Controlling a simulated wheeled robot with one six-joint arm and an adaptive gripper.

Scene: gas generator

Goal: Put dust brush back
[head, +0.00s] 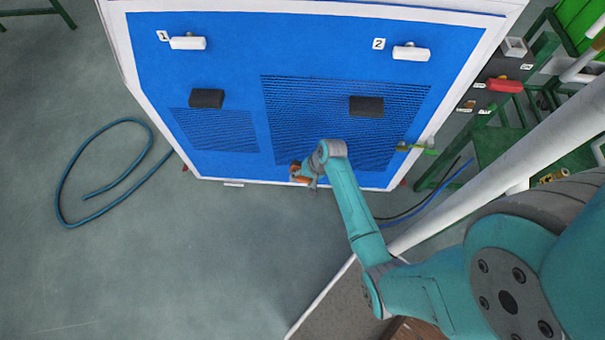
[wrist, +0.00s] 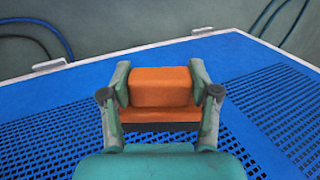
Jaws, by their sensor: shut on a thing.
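The dust brush (wrist: 160,88) is an orange block with a dark strip along its lower edge in the wrist view. My gripper (wrist: 161,78) is shut on it, with one finger on each side. In the head view my gripper (head: 308,178) is at the lower edge of the blue cabinet panel (head: 235,60), and a bit of the orange brush (head: 296,168) shows at its left. The rest of the brush is hidden by my wrist there. Whether the brush touches the panel is unclear.
The panel bears white handles (head: 188,43), dark handles (head: 207,98) and mesh grilles. A dark labelled board (head: 490,92) with a red item (head: 505,86) stands at right, by green frames and a white pole (head: 500,160). A blue hose (head: 62,190) lies left; the floor between is clear.

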